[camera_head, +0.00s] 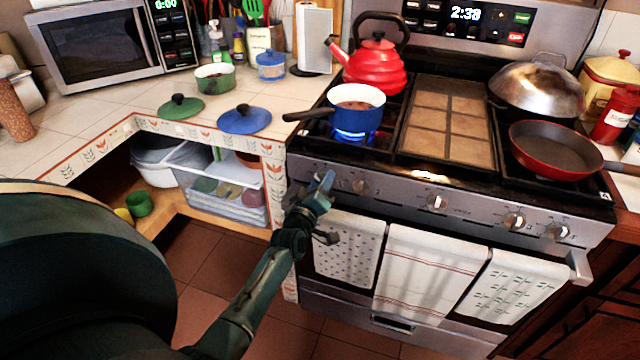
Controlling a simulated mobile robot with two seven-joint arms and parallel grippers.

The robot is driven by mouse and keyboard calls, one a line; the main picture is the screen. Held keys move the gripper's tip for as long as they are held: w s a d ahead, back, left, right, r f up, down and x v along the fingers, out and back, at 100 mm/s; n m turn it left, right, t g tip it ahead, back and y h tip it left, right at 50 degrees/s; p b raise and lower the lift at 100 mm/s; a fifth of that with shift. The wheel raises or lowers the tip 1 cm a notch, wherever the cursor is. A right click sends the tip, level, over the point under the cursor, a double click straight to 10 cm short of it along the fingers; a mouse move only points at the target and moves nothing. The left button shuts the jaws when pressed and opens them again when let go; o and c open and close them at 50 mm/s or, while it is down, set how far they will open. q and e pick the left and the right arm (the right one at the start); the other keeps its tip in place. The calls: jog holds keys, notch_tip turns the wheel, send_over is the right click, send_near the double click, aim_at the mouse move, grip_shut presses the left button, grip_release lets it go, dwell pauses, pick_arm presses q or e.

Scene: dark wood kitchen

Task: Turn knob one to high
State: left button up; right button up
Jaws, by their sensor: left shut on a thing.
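The stove's front panel (400,194) carries a row of round metal knobs. My left gripper (324,183) is at the far left end of this row, its fingers shut on the leftmost knob, which they mostly hide; I cannot read its setting. The second knob (360,186) is just right of the fingers and free. The middle knob (437,202) and two right knobs (513,221) (557,231) are clear. A blue flame (352,135) burns under the blue saucepan (357,117) at the front left burner. My right gripper is not in view.
Towels (346,252) hang from the oven handle just below my left wrist. The saucepan's dark handle (308,115) points left over the counter. A red kettle (375,68) stands behind, and a red pan (555,150) sits at the right. The counter corner (272,150) is left of the gripper.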

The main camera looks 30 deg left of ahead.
pick_arm(q)
jog(key=shift+r, duration=0.15)
jog(key=o, duration=1)
jog(key=shift+c, duration=0.2)
jog(key=shift+s+d+f, duration=0.1)
jog(key=shift+s+f, duration=0.1)
jog(key=shift+s, duration=0.3)
jog(key=v, duration=1.2)
jog(key=shift+s, duration=0.1)
